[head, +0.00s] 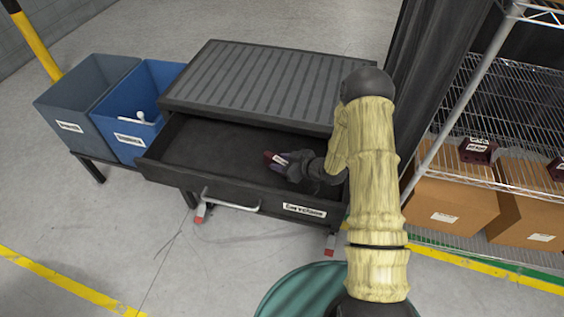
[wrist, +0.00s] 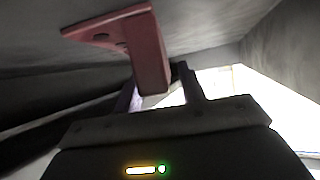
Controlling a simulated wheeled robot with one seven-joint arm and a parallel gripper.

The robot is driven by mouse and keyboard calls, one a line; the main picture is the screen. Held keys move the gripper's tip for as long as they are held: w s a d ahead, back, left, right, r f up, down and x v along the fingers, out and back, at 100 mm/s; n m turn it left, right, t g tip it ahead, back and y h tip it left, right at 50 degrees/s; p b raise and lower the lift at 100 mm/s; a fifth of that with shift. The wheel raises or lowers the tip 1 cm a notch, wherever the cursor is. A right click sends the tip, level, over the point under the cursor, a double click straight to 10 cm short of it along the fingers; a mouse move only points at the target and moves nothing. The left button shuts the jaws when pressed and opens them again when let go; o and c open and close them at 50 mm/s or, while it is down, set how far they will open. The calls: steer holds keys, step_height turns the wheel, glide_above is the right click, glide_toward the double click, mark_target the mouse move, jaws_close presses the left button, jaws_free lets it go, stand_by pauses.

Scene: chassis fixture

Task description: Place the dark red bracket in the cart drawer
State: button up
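The dark red bracket (head: 269,156) is at my gripper's tips, inside the open cart drawer (head: 165,162), towards its right side. In the wrist view the bracket (wrist: 150,60) shows a flat plate with holes and a leg that sits between the two fingers. My gripper (wrist: 163,88) appears shut on this leg. In the head view my gripper (head: 283,163) reaches low into the drawer from the right. Whether the bracket touches the drawer floor cannot be told. The drawer is pulled out and its left part is empty.
The ribbed cart top (head: 255,85) overhangs the drawer's back. A grey bin (head: 75,105) and a blue bin (head: 135,150) stand at left. A wire shelf (head: 470,175) with cardboard boxes (head: 450,200) and dark red parts (head: 478,150) stands at right.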

steer(key=shift+w+r, duration=0.1)
steer(key=shift+d+r, duration=0.1)
steer(key=shift+d, duration=0.05)
steer(key=v, duration=0.6)
steer(key=shift+d+b, duration=0.2)
steer(key=shift+b, duration=0.1)
steer(key=shift+s+d+r, duration=0.15)
steer(key=shift+s+r, duration=0.1)
steer(key=shift+s, duration=0.25)
steer(key=shift+d, duration=0.1)
